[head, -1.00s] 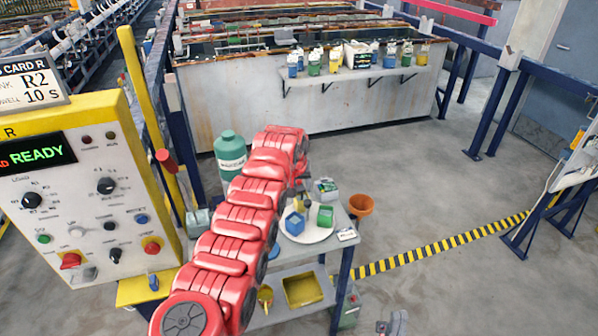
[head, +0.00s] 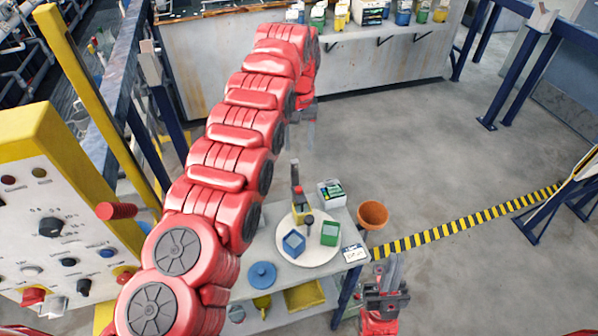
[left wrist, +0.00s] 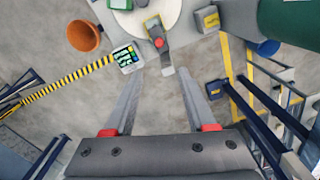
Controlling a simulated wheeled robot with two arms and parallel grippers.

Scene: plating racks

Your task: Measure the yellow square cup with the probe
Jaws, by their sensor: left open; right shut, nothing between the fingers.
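A round white disc (head: 322,252) on the small grey table carries a blue square cup (head: 293,243) and a green square cup (head: 330,233). At its back stands a narrow yellow object (head: 298,203) with red and grey upper parts, also in the left wrist view (left wrist: 152,22). I cannot tell whether this is the yellow cup, the probe or both. My left gripper (head: 302,125) is open and empty beyond the disc; its two fingers frame bare floor in the left wrist view (left wrist: 160,85). My right gripper (head: 392,270) is shut and empty, fingers up, right of the table.
A small boxed device (head: 331,193) and an orange pot (head: 373,214) are at the table's right side. A blue lid (head: 262,275) lies at its front left. The control cabinet (head: 45,200) stands left. Several containers line the back shelf.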

